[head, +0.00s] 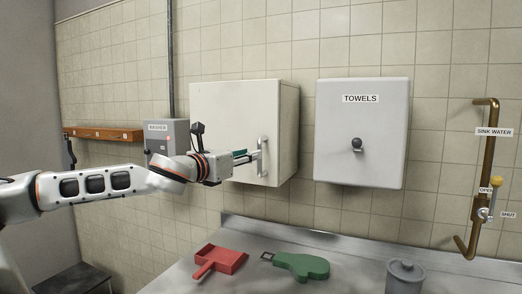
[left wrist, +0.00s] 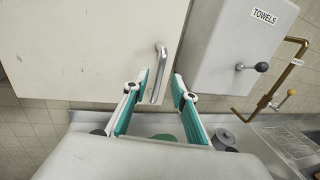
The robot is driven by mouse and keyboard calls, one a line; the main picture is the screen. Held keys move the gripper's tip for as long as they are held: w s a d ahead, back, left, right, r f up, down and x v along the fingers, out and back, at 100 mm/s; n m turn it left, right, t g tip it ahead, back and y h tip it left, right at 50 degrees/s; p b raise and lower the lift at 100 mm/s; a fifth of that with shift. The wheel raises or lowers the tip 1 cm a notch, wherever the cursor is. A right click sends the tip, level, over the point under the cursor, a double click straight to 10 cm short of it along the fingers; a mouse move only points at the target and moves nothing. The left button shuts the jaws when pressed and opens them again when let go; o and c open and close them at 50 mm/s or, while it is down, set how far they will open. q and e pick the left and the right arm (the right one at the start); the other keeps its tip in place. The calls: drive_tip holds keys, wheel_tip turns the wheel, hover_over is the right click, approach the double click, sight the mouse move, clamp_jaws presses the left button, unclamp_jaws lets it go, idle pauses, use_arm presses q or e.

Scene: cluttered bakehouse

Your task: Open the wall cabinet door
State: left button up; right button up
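The wall cabinet (head: 235,120) is a cream box on the tiled wall, and its door looks shut. A vertical silver bar handle (head: 263,156) stands on the right part of the door. My left gripper (head: 247,157) points at the handle from the left. In the left wrist view my left gripper (left wrist: 160,88) is open, its teal-padded fingers spread. The handle (left wrist: 158,72) appears between the fingertips there, closer to the left finger; I cannot tell whether they touch. The cabinet door (left wrist: 90,50) fills the upper left of that view. My right gripper is not in view.
A grey TOWELS box (head: 360,140) with a dark knob hangs right of the cabinet. A grey box (head: 166,140) and wooden rail (head: 103,134) are at left, a copper pipe (head: 490,140) at right. Below, a metal counter (head: 340,270) holds a red dustpan (head: 220,261), green item (head: 302,266) and lidded canister (head: 405,277).

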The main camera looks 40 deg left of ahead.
sight(259, 170)
use_arm(q)
drive_tip(key=shift+w+a+p, duration=0.2)
drive_tip(key=shift+w+p, duration=0.55)
drive_tip(key=shift+w, duration=0.85)
drive_tip(key=shift+w+a+p, duration=0.15)
drive_tip(key=shift+w+p, duration=0.55)
drive_tip(key=shift+w, duration=0.9)
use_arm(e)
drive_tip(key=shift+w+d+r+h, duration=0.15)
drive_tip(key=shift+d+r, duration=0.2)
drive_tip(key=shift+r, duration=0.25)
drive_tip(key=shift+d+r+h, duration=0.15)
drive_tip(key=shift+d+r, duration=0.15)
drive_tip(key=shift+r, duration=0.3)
use_arm(q)
clamp_jaws()
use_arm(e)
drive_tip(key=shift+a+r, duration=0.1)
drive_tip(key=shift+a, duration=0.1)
